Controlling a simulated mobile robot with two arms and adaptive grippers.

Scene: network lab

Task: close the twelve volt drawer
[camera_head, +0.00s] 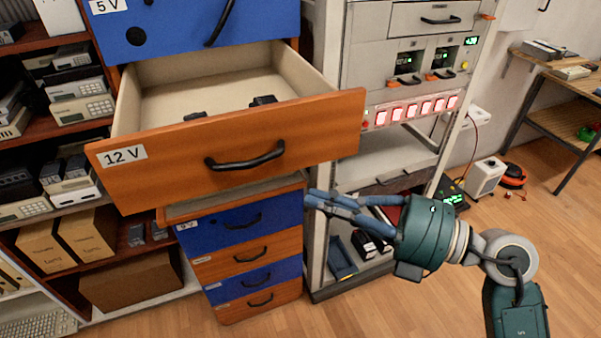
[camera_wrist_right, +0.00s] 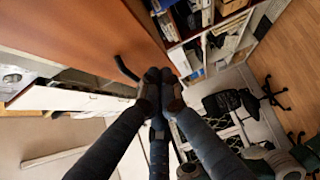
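The twelve volt drawer (camera_head: 190,165) is pulled far out of its cabinet in the head view. It has an orange wooden front, a "12 V" label and a black curved handle (camera_head: 245,158). A few small dark items (camera_head: 263,100) lie inside. My right gripper (camera_head: 312,198) is below and to the right of the drawer front, its fingers pointing left, apart from the handle in this view. In the right wrist view its fingertips (camera_wrist_right: 160,88) are drawn together with nothing visible between them. An orange panel (camera_wrist_right: 85,30) with a dark handle shows beyond them. My left gripper is not in view.
A blue "5 V" drawer (camera_head: 190,25) is above, and blue and orange drawers (camera_head: 240,225) are below. A grey equipment rack (camera_head: 390,150) stands right of the cabinet. Shelves with boxes (camera_head: 75,235) are at left. Open floor (camera_head: 410,310) lies at the lower right.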

